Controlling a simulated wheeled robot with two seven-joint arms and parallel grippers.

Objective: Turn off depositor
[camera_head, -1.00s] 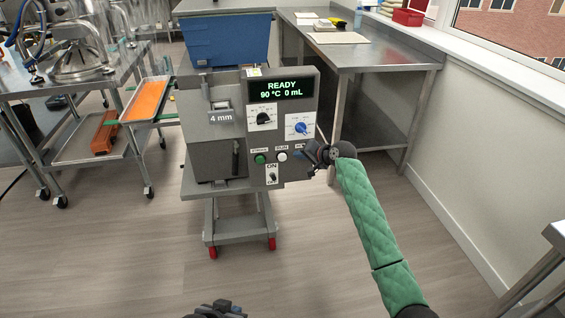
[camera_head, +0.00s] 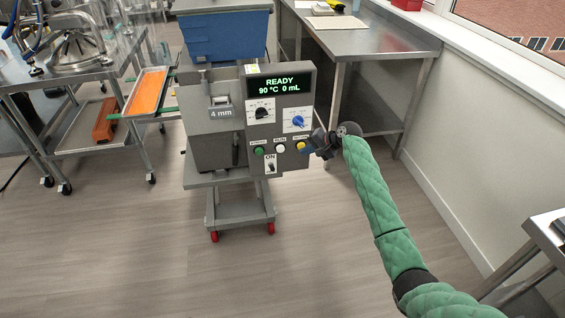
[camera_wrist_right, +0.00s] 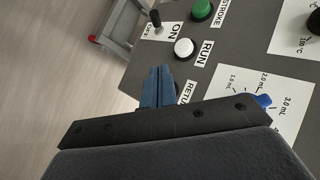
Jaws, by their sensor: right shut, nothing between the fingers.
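The grey depositor (camera_head: 216,148) stands ahead, its display (camera_head: 280,84) reading "READY 90 °C 0 mL". The power switch (camera_head: 271,168) sits low on the panel under the "ON" label; it also shows in the right wrist view (camera_wrist_right: 155,19). I cannot tell its lever position for certain. Above it are a green button (camera_head: 259,151), a white RUN button (camera_head: 281,149) and a yellow button (camera_head: 301,147). My right gripper (camera_head: 313,148) is shut and empty by the panel's right edge, near the yellow button. Its blue fingertips (camera_wrist_right: 158,84) appear beside the RUN button. My left gripper is out of view.
A steel table (camera_head: 385,45) stands behind right, and another (camera_head: 75,72) at left. An orange tray (camera_head: 147,92) sits left of the depositor, with a blue bin (camera_head: 226,35) behind. Floor in front is clear.

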